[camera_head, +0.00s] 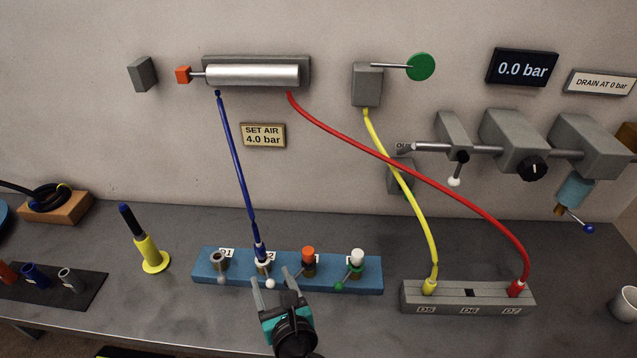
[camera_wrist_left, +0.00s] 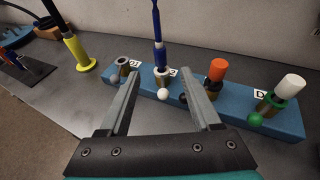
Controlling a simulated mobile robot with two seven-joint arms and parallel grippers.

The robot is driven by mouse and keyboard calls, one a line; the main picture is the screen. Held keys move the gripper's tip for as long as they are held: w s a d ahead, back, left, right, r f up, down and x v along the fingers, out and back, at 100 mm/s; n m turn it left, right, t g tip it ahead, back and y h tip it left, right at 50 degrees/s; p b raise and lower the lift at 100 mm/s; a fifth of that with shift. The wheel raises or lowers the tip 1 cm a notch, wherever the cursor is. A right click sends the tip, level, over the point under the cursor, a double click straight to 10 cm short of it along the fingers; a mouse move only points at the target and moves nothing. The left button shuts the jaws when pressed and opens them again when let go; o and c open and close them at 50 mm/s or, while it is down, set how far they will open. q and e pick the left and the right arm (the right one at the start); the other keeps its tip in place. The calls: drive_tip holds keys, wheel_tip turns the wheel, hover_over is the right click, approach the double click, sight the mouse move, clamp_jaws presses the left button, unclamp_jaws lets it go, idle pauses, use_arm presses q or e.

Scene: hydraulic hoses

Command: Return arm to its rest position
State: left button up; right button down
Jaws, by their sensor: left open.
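My left gripper (camera_head: 274,287) is in front of the blue manifold block (camera_head: 372,275), near the white-ball lever of its second port. In the left wrist view its two fingers (camera_wrist_left: 162,102) are spread apart with nothing between them, and the block (camera_wrist_left: 290,122) lies beyond the tips. The blue hose (camera_head: 238,165) runs from the silver cylinder (camera_head: 252,75) down into the second port, upright in the left wrist view (camera_wrist_left: 158,30). My right gripper shows in neither view.
A grey block (camera_head: 455,300) right of the manifold holds the yellow hose (camera_head: 412,190) and red hose (camera_head: 440,180) ends. A yellow-and-blue tool (camera_head: 148,247) stands left. A dark mat (camera_head: 85,290) with fittings lies far left. A white cup (camera_head: 625,303) stands far right. The display (camera_head: 522,67) reads 0.0 bar.

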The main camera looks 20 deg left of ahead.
use_arm(q)
drive_tip(key=s+f+n+g+h, duration=0.35)
drive_tip(key=s+n+g, duration=0.35)
drive_tip(key=n, duration=0.8)
drive_tip(key=s+d+r+n+h, duration=0.4)
drive_tip(key=s+n+h, duration=0.3)
drive_tip(key=n, duration=0.4)
wheel_tip(320, 180, down, 29)
drive_tip(key=s+g+b, duration=0.2)
drive_tip(key=s+b, duration=0.1)
drive_tip(key=b, duration=0.4)
drive_tip(key=s+a+f+b, duration=0.1)
drive_tip(key=s+f+b, duration=0.2)
drive_tip(key=s+f, duration=0.4)
drive_tip(key=s+a+f+g+y+b, duration=0.1)
drive_tip(key=s+f+b, duration=0.3)
drive_tip(key=s+f, duration=0.4)
wheel_tip(320, 180, down, 6)
drive_tip(key=shift+a+r, duration=0.1)
drive_tip(key=shift+a, duration=0.25)
